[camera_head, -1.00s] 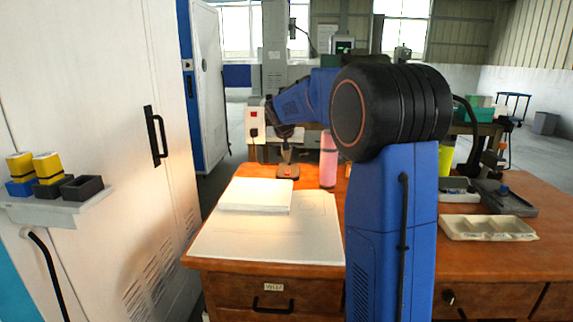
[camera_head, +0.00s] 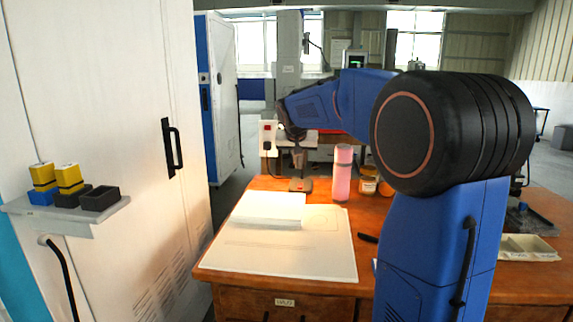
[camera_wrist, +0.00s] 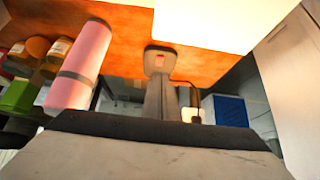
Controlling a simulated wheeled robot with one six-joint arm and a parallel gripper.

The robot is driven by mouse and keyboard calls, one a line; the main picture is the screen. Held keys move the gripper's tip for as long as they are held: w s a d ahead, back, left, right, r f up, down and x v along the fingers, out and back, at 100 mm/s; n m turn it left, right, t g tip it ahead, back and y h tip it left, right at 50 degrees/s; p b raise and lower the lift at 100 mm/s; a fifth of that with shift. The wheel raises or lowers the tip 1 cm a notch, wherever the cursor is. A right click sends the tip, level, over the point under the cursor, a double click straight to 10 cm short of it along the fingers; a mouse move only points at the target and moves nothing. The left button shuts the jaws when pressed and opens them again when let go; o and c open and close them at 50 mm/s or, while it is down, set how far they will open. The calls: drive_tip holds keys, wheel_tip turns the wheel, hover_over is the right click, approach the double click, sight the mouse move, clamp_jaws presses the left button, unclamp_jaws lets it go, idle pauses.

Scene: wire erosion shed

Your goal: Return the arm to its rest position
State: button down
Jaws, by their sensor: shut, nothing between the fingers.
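My blue arm (camera_head: 315,103) with its black shoulder joint reaches over the wooden bench. My gripper (camera_head: 298,160) hangs from the dark wrist and points down near the far left of the bench. Its fingers are shut and empty.
A pink bottle (camera_head: 342,175) and an orange-labelled jar (camera_head: 368,181) stand right of my gripper. White sheets (camera_head: 290,258) lie on the bench in front. A pale tray (camera_head: 530,248) is at right. A white cabinet (camera_head: 150,75) with a small shelf (camera_head: 70,215) stands left.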

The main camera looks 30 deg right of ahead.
drive_tip(key=s+a+f+n+y, duration=0.15)
drive_tip(key=s+a, duration=0.35)
drive_tip(key=s, duration=0.6)
drive_tip(key=s+a+f+n+y, duration=0.1)
drive_tip(key=s+a+f+n, duration=0.15)
drive_tip(key=s+a, duration=0.65)
drive_tip(key=s+a+f+n, duration=0.1)
drive_tip(key=s+f, duration=0.3)
drive_tip(key=s, duration=0.3)
drive_tip(key=s+a+f+n+g+y, duration=0.1)
drive_tip(key=s+f, duration=0.3)
drive_tip(key=s, duration=0.4)
drive_tip(key=s+a+f, duration=0.1)
drive_tip(key=s+f, duration=0.4)
drive_tip(key=s, duration=0.3)
drive_tip(key=shift+s+a+n+y, duration=0.25)
drive_tip(key=shift+a+n+y, duration=0.1)
drive_tip(key=shift+n, duration=0.05)
